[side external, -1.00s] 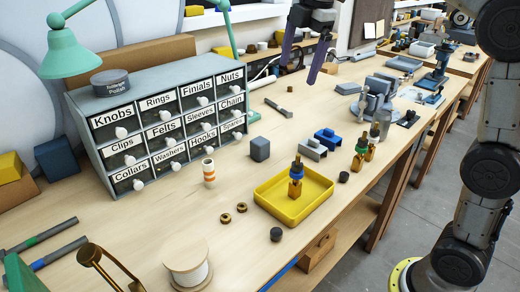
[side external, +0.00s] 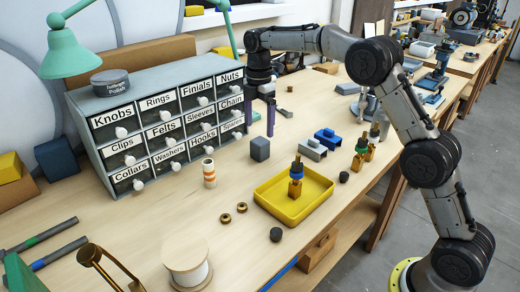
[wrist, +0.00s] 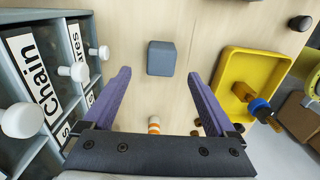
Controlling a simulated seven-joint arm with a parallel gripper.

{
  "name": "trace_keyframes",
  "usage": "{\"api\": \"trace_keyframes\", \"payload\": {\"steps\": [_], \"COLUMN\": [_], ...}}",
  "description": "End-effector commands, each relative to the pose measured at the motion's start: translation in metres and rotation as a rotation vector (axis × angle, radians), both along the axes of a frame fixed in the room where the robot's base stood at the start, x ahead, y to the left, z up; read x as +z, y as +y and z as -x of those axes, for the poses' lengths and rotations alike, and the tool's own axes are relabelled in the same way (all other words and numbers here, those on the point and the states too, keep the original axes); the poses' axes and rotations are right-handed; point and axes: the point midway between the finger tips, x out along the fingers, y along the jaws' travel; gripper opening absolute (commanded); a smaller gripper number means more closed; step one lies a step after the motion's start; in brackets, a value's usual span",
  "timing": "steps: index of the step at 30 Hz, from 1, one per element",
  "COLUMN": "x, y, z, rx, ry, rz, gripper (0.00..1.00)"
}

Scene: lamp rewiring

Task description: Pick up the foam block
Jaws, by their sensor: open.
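The foam block, which I take to be the small blue-grey cube (side external: 260,149), sits on the wooden bench in front of the drawer cabinet. In the wrist view the cube (wrist: 161,58) shows just beyond the fingertips, centred between them, with clear gaps on both sides. My gripper (side external: 260,130) has two purple fingers, spread apart and empty, pointing down. In the side view its fingertips appear just above and behind the cube. In the wrist view my gripper (wrist: 158,75) is not touching the cube.
The labelled drawer cabinet (side external: 160,125) with white knobs stands close at the left. A yellow tray (side external: 268,203) holding a brass-and-blue part lies to the front right. An orange-striped cylinder (side external: 209,173) and two brass rings stand nearby. Blue and grey brackets (side external: 327,138) lie to the right.

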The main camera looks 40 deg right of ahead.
Motion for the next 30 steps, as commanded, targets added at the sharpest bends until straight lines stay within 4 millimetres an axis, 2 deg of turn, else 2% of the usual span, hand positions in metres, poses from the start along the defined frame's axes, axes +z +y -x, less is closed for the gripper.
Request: {"api": "trace_keyframes", "payload": {"steps": [3,11,19,29,30], "x": [-0.016,-0.033,-0.070,-0.076,-0.076], "y": [0.000,0.000,-0.001,-0.001,-0.001], "z": [0.000,0.001,0.002,0.002,0.002], "rx": [0.000,0.000,0.000,0.000,0.000], "ry": [0.001,0.002,0.002,0.000,0.000], "rz": [0.000,0.000,0.000,0.000,0.000], "gripper": [0.91,0.91,0.91,0.91,0.84]}}
